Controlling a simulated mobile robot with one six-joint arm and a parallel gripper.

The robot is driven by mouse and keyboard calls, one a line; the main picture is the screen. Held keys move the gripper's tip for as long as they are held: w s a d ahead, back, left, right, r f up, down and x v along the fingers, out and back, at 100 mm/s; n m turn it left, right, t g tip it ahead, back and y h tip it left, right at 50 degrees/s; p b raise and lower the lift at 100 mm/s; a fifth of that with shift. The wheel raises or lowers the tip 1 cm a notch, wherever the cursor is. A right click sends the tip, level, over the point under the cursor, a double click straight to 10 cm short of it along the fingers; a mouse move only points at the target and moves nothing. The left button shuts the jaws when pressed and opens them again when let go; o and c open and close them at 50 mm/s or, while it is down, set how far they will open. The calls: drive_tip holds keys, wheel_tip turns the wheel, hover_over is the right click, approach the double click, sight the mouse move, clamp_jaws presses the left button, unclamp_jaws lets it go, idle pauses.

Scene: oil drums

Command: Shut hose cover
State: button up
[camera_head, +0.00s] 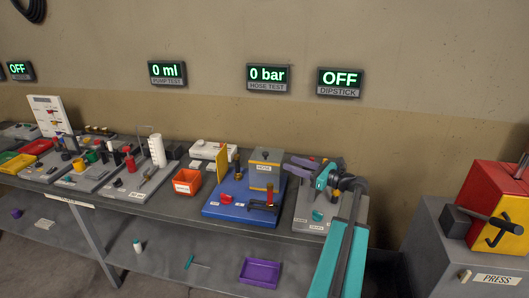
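A blue board (240,207) on the bench carries a grey box (265,165) with a small label that I cannot read for certain. A yellow panel (222,165) stands upright at the board's back left. I cannot tell whether this panel or another part is the hose cover.
A grey board (312,217) lies under my arm. A red and yellow press (490,205) stands far right. The hose display (268,76) reads 0 bar.

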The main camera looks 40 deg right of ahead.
sight(266, 154)
drive_tip(key=shift+w, duration=0.15)
drive_tip(key=shift+w+a+p, duration=0.4)
drive_tip(key=shift+w+p, duration=0.35)
drive_tip(key=shift+w, duration=1.45)
drive_tip(key=shift+w+a+p, duration=0.35)
drive_tip(key=shift+w+p, duration=0.4)
drive_tip(key=shift+w, duration=1.5)
drive_tip(key=shift+w+a+p, duration=0.4)
drive_tip(key=shift+w+p, duration=0.35)
drive_tip(key=shift+w, duration=1.45)
clamp_jaws()
